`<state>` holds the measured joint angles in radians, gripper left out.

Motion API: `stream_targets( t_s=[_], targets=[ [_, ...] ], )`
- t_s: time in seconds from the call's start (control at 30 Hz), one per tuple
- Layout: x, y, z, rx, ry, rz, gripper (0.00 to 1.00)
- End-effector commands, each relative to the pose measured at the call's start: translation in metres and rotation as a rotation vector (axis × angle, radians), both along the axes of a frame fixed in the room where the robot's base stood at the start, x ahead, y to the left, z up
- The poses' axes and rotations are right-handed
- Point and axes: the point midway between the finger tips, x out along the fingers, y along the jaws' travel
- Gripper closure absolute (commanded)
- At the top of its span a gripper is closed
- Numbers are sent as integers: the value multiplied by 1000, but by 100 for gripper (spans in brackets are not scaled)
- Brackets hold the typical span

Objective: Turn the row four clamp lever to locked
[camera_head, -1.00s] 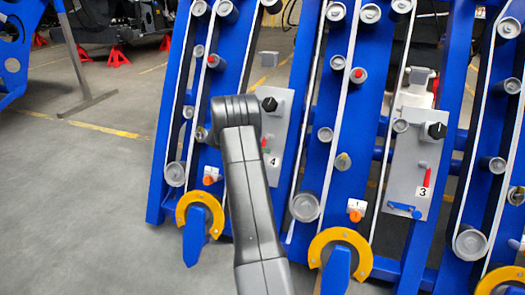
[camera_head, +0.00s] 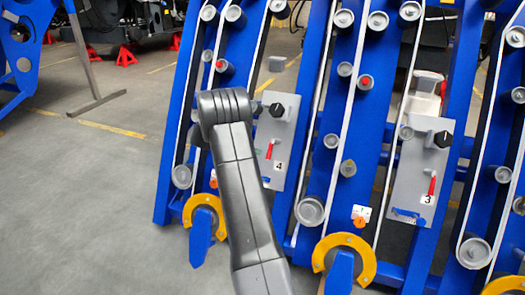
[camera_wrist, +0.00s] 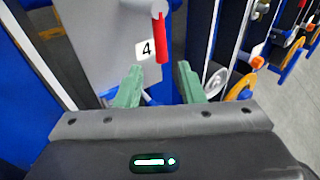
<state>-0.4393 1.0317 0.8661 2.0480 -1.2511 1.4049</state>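The row four panel (camera_head: 285,130) is a grey plate marked 4. It carries a black knob (camera_head: 277,110), a red lever (camera_head: 270,149) and a blue handle (camera_head: 266,180) near its lower edge. In the wrist view the red lever (camera_wrist: 162,40) hangs nearly straight down, right of the 4 label (camera_wrist: 147,48). My gripper (camera_wrist: 161,68) is open, with its two green fingers apart and nothing between them. The red lever's lower end appears just above the gap between the fingertips. Part of the blue handle shows behind the fingers. In the head view my arm hides most of the gripper.
A similar panel marked 3 (camera_head: 415,185) stands to the right, with its own red lever (camera_head: 432,185). Blue frames with grey rollers and yellow C-shaped rings (camera_head: 204,205) surround the panels. Open grey floor (camera_head: 80,210) lies to the left.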

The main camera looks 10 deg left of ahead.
Motion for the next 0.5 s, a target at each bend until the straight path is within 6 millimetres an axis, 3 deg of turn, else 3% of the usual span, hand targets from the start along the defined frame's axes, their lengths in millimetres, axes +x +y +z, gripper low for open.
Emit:
stream_targets(
  t_s=[0.2, 0.5],
  targets=[
    [-19, 27, 20, 1, -1, 0, 65],
    [-25, 34, 25, 1, 0, -1, 65]
  ],
)
